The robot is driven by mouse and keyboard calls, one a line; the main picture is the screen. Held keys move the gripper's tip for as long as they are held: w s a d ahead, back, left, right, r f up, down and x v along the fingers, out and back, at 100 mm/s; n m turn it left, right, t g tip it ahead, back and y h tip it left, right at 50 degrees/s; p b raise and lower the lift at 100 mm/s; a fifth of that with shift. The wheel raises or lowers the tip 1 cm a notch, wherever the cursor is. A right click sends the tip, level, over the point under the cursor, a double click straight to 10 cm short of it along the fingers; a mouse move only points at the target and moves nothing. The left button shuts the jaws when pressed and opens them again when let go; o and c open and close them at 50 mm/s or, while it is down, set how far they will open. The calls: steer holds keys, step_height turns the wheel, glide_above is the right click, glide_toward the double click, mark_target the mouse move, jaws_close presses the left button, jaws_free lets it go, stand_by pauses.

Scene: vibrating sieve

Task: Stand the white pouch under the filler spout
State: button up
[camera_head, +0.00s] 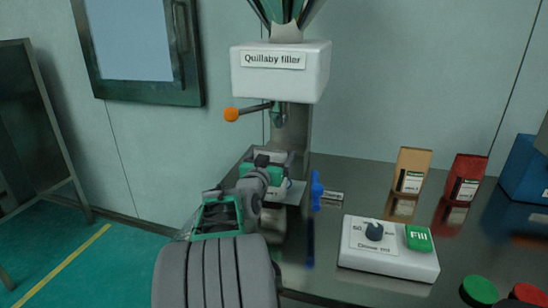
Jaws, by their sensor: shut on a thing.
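The filler is a white box (281,72) labelled "Quillaby filler", high on a grey post. Its spout (278,114) points down below the box. My gripper (266,168) is out over the counter below the spout, seen from behind. It is shut on the white pouch, which my gripper and wrist mostly hide. I cannot tell whether the pouch stands upright or touches the surface below. A pale plate (293,193) shows just right of my gripper, at the foot of the post.
An orange-knobbed lever (232,114) sticks out left of the spout. A blue upright part (317,190) stands close right of my gripper. A control box (388,262) with a dial and green Fill button is at front right. Brown (411,171) and red (465,178) pouches stand behind it.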

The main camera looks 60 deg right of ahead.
steer(key=shift+f, duration=0.6)
steer(key=shift+f, duration=0.2)
steer(key=o, duration=1.6)
steer(key=shift+r, duration=0.25)
steer(key=shift+a, duration=0.35)
steer(key=a, duration=0.3)
steer(key=s+a, duration=0.1)
steer(key=a, duration=0.3)
steer(key=s+a, duration=0.1)
steer(key=a, duration=0.3)
steer(key=shift+a, duration=0.15)
